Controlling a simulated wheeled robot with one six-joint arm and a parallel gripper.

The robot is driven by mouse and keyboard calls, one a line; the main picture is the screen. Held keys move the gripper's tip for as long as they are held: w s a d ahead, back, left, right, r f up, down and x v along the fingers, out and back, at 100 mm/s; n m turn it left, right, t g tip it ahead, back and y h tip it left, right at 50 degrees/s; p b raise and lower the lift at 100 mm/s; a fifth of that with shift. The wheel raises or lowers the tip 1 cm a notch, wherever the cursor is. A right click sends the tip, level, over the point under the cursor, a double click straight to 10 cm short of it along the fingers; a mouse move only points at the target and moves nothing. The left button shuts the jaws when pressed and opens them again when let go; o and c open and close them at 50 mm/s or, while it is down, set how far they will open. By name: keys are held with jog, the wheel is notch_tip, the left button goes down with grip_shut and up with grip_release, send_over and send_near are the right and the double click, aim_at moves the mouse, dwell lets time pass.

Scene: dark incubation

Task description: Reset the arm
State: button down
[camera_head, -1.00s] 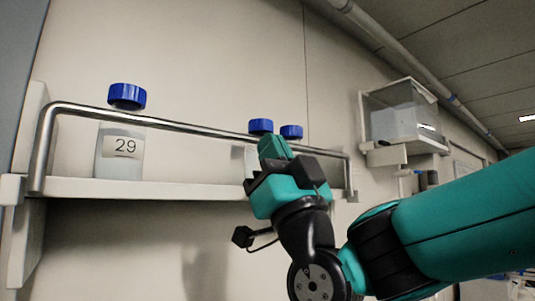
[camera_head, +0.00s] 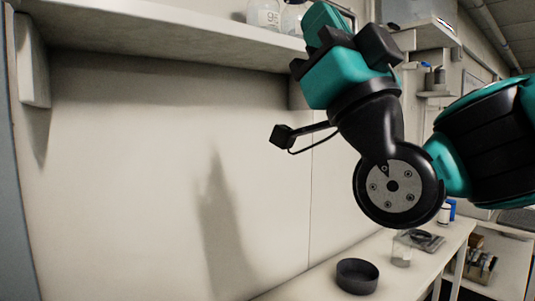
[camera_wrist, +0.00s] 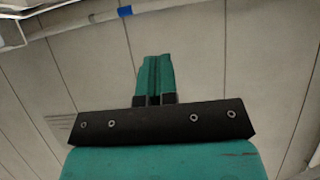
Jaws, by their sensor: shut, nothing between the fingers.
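My gripper (camera_head: 322,22) is at the upper middle of the head view, in front of the right part of the wall shelf (camera_head: 170,35). It points up, and my teal and black arm reaches in from the right. In the wrist view my gripper (camera_wrist: 154,75) has its two teal fingers together, with nothing between them. The panelled ceiling (camera_wrist: 220,60) lies behind them.
Clear bottles, one labelled 95 (camera_head: 263,14), stand on the shelf close to my gripper. A dark round dish (camera_head: 357,275) sits on the white bench (camera_head: 310,285) below, with a small clear container (camera_head: 402,252) beyond it. The wall left of my arm is bare.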

jog(key=w+a+f+n+g+h, duration=0.1)
jog(key=w+f+g+h, duration=0.1)
jog(key=f+g, duration=0.55)
jog(key=w+a+f+g+h, duration=0.25)
jog(key=f+g, duration=0.25)
jog(key=f, duration=0.6)
jog(key=s+d+f+g+h, duration=0.4)
jog(key=s+d+f+g, duration=0.1)
jog(key=f, duration=0.4)
jog(key=s+d+f+m+g+h, duration=0.1)
jog(key=s+d+f+g+h, duration=0.3)
jog(key=s+f+g, duration=0.3)
jog(key=s+d+f, duration=0.1)
jog(key=s+f, duration=0.1)
jog(key=s, duration=0.1)
jog(key=shift+s+d, duration=0.2)
jog(key=shift+d, duration=0.1)
